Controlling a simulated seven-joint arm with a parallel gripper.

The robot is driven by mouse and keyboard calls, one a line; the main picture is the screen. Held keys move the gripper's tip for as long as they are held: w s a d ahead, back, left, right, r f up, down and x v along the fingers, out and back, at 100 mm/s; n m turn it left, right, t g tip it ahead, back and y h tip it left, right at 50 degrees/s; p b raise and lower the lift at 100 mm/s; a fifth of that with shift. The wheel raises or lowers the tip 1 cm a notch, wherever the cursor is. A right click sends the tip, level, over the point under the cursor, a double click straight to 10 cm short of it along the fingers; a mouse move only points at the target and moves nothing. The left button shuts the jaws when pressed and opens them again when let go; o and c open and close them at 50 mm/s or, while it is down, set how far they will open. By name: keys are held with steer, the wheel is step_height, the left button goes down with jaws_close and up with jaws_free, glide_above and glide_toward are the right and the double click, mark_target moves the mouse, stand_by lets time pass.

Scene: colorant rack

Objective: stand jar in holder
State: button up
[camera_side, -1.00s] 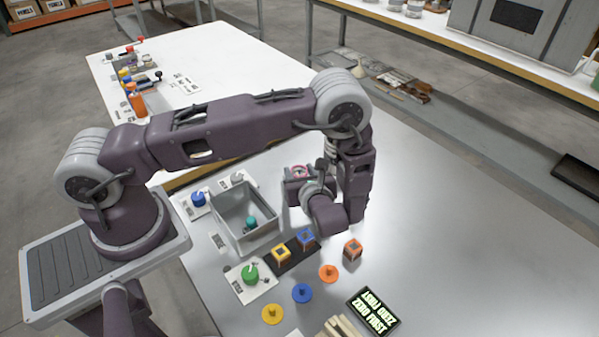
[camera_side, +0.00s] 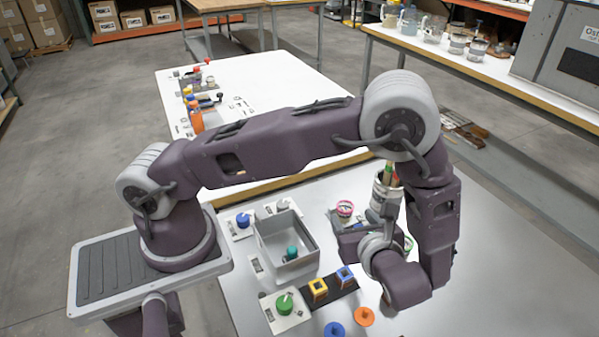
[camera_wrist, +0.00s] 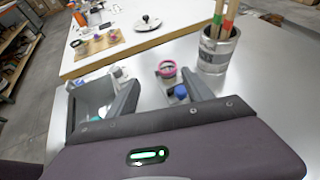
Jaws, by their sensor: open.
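My gripper (camera_wrist: 160,80) is open, its two fingers pointing forward in the wrist view. A small jar-like thing with a pink rim (camera_wrist: 168,68) shows just beyond and between the fingertips. It stands on or in a grey piece that I take for a holder; their exact fit cannot be told. I cannot see any finger touching it. In the side view the pink-rimmed thing (camera_side: 345,208) shows just behind my gripper's hand. A small blue part (camera_wrist: 181,91) lies beside the right finger. A green-rimmed round thing (camera_side: 408,243) is mostly hidden behind my arm.
A grey open bin (camera_side: 288,268) holds a teal-topped piece (camera_side: 292,252). A cup of brushes (camera_wrist: 218,52) stands right of the fingers.

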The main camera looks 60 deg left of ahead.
steer(key=s+a+r+n+g+h, duration=0.2)
steer(key=s+r+n+h, duration=0.1)
steer(key=s+r+n, duration=0.4)
steer(key=s+a+r+n+g+h, duration=0.25)
steer(key=r+n, duration=0.25)
steer(key=r, duration=0.4)
steer(key=s+d+r+n+t+h, duration=0.4)
steer(key=s+r+n+t+h, duration=0.2)
steer(key=s+n, duration=0.3)
steer(key=shift+d+r+h, duration=0.15)
steer(key=shift+r+h, duration=0.2)
steer(key=shift+r, duration=0.5)
